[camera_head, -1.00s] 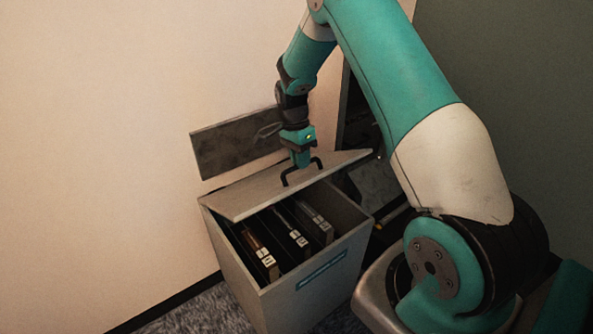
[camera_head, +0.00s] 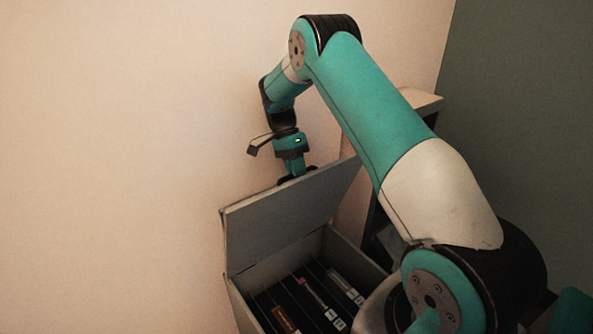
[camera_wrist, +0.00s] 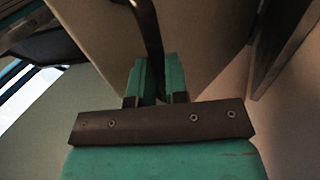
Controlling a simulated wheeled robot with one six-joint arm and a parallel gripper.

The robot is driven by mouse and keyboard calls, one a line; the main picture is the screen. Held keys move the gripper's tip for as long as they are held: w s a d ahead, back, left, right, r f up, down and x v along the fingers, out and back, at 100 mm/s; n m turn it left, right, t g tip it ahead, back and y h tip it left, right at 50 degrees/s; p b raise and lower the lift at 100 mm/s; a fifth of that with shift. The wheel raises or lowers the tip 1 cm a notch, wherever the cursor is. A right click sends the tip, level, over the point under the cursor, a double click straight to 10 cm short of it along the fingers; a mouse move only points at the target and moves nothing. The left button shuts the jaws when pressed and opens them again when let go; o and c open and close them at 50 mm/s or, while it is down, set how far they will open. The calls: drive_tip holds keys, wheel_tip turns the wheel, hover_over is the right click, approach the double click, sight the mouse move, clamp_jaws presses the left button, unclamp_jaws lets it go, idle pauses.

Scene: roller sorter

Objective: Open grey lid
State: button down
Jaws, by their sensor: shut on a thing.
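The grey lid (camera_head: 280,228) stands steeply raised at the back of the grey box (camera_head: 352,248), with its underside facing the head camera. The box is open beneath it, and several dark upright cases with pale labels (camera_head: 337,322) show inside. My gripper (camera_head: 291,174) is at the lid's upper edge, on its far side, shut on the black handle. In the wrist view the green fingers close around the handle (camera_wrist: 150,30), and the lid's pale outer face (camera_wrist: 205,35) lies close beyond them. The handle is mostly hidden in the head view.
A plain beige wall (camera_head: 110,150) stands close behind and left of the box. A pale-topped shelf unit (camera_head: 422,100) stands to the right, partly hidden by my arm. My arm's large links pass close beside the box's right side.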

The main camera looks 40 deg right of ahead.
drive_tip(key=shift+w+f, duration=0.1)
drive_tip(key=shift+f, duration=0.3)
drive_tip(key=c, duration=1.1)
unclamp_jaws()
drive_tip(key=shift+w+f, duration=0.1)
drive_tip(key=shift+w, duration=0.05)
wheel_tip(320, 180, up, 20)
drive_tip(key=p, duration=1.1)
drive_tip(key=shift+r, duration=0.2)
